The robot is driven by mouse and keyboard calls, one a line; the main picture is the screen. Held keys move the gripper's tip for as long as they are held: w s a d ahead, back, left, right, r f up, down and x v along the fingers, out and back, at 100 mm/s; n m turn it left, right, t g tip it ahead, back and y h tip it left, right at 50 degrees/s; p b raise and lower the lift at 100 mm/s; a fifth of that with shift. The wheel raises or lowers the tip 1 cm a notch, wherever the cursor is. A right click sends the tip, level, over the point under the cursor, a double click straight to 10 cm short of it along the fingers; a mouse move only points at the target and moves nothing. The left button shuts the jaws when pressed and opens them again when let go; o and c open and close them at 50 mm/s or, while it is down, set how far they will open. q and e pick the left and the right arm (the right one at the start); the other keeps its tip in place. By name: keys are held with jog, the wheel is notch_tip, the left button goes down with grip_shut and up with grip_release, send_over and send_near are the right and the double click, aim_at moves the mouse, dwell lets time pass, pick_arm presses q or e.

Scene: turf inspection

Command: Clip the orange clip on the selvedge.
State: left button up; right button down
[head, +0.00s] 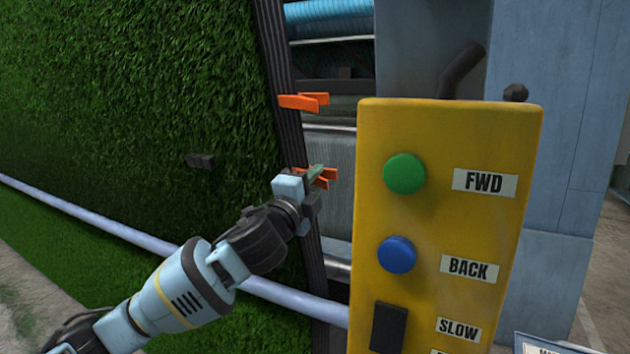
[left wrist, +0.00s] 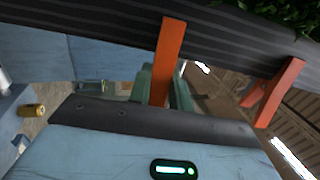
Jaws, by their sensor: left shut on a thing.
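The selvedge is a dark ribbed strip (head: 272,42) along the right edge of the green turf (head: 120,90); it also crosses the top of the left wrist view (left wrist: 90,35). My left gripper (head: 313,173) is at the strip's right side, shut on an orange clip (head: 328,181). In the left wrist view this clip (left wrist: 171,50) stands between the greenish fingers (left wrist: 163,85), its far end overlapping the strip. I cannot tell whether it grips the strip. A second orange clip (head: 303,101) sits higher at the strip's edge, also in the left wrist view (left wrist: 280,92). My right gripper is not in view.
A yellow control box (head: 440,225) with green and blue buttons stands close on the right. A pale pipe (head: 100,225) runs across the turf's lower part. A small dark block (head: 201,161) is on the turf. Machine rollers (head: 330,18) are behind.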

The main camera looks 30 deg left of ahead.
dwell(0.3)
pick_arm(q)
jog(key=o, duration=0.9)
jog(key=shift+s+a, duration=0.1)
jog(key=shift+s, duration=0.1)
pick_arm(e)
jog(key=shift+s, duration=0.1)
pick_arm(q)
jog(key=shift+w, duration=0.1)
jog(key=b+v, duration=0.1)
jog(key=v, duration=0.7)
jog(key=shift+r, duration=0.1)
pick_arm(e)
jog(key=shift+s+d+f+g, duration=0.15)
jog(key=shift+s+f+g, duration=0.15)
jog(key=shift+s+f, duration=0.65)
pick_arm(q)
jog(key=shift+w, duration=0.1)
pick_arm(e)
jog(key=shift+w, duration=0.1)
